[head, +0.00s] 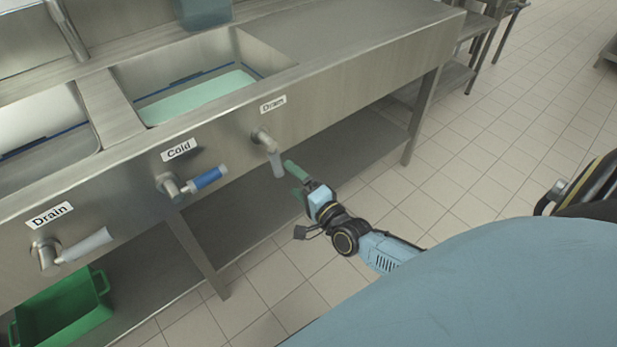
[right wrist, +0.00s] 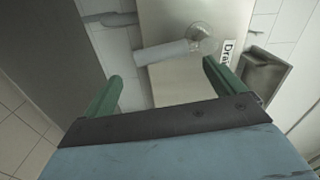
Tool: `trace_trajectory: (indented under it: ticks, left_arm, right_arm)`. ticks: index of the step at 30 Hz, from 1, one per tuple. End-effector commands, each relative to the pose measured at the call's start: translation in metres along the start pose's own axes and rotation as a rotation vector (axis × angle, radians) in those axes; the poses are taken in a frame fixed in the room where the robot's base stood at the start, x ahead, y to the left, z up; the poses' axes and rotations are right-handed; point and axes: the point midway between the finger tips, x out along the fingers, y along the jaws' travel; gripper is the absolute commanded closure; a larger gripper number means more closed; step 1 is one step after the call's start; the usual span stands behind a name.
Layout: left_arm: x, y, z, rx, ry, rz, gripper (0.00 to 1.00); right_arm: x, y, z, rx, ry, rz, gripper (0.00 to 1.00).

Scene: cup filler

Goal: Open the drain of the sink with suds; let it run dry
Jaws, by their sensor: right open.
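The right-hand sink (head: 282,62) holds pale green liquid (head: 200,97) below its rim. On the front panel below it is a drain valve (head: 263,137) under a "Drain" label (head: 272,104). Its grey lever (head: 277,163) points downward in the head view. In the right wrist view the lever (right wrist: 165,53) lies crosswise beyond the fingertips. My right gripper (head: 291,182) is open, with green fingers close to the lever's end. In the right wrist view, nothing is held between its fingers (right wrist: 163,85). I cannot tell whether they touch the lever. My left gripper is not in view.
The left sink (head: 90,140) has its own drain lever (head: 85,244), pointing right. A blue-handled "Cold" valve (head: 205,180) sits between the drain valves. A green bin (head: 65,310) stands below left. A lower shelf (head: 345,140) and a table leg (head: 420,118) lie beyond my gripper.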

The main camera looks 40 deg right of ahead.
Motion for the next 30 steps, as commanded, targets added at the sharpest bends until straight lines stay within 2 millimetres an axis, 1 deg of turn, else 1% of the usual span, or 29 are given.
trace_trajectory:
  ticks: [1,3,6,9,13,27,29,30]
  left_arm:
    - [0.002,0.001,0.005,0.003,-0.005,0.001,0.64]
    - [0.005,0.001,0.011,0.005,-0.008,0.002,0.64]
    - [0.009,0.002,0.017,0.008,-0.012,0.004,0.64]
    - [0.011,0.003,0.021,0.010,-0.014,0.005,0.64]
    - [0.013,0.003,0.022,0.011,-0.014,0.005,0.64]
    - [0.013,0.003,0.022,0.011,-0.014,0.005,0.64]
    - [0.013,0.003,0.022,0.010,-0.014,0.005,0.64]
    - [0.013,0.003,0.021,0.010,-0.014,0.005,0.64]
  right_arm:
    - [-0.012,0.000,0.000,0.000,-0.001,0.004,0.05]
    - [-0.024,-0.001,0.000,-0.001,-0.001,0.002,0.05]
    - [-0.037,0.000,0.000,0.000,-0.001,0.002,0.05]
    - [-0.044,0.000,0.000,0.000,0.000,0.001,0.05]
    - [-0.048,0.000,0.000,0.000,0.000,0.001,0.05]
    - [-0.048,0.001,0.000,-0.001,0.000,0.001,0.05]
    - [-0.049,0.004,0.001,-0.014,-0.005,0.012,0.05]
    - [-0.050,0.010,0.003,-0.038,-0.013,0.032,0.05]
